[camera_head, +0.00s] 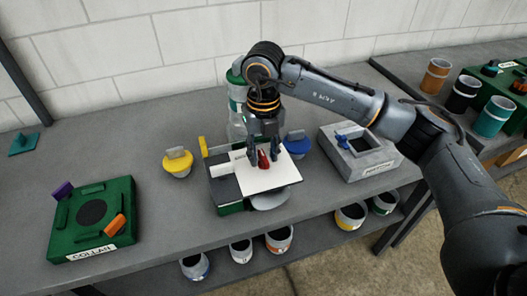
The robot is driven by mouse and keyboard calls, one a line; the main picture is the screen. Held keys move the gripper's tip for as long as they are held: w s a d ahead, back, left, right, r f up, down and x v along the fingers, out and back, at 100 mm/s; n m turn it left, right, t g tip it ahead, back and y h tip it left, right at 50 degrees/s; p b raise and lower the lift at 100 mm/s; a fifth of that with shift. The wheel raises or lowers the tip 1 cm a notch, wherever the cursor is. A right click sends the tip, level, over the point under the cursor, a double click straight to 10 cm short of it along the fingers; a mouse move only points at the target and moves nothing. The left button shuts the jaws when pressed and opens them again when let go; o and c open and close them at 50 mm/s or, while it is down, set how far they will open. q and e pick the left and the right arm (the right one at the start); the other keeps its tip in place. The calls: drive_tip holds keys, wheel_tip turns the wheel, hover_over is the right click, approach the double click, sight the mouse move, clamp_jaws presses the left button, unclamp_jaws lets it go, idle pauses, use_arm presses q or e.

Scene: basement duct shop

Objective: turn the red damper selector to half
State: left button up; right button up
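The red damper selector (263,161) is a small red knob standing on a white plate (272,181), which tops a grey and green box on the bench. My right gripper (264,157) points down over the plate from above. Its dark fingers are spread, one on each side of the red selector, with small gaps seeming to show between them and it. The scale marks for half are not readable. The gripper hides part of the plate's back edge. My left gripper is not in view.
A green box (130,227) labelled COLLAN stands at left, a yellow-lidded pot (177,165) nearer the middle. A blue-knobbed pot (297,144) and a grey box (378,162) with a blue knob are at right. Several cups sit on the lower shelf (215,258).

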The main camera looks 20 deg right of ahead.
sight(264, 156)
drive_tip(key=shift+r, duration=0.1)
wheel_tip(264, 156, up, 12)
idle(0.4)
idle(0.4)
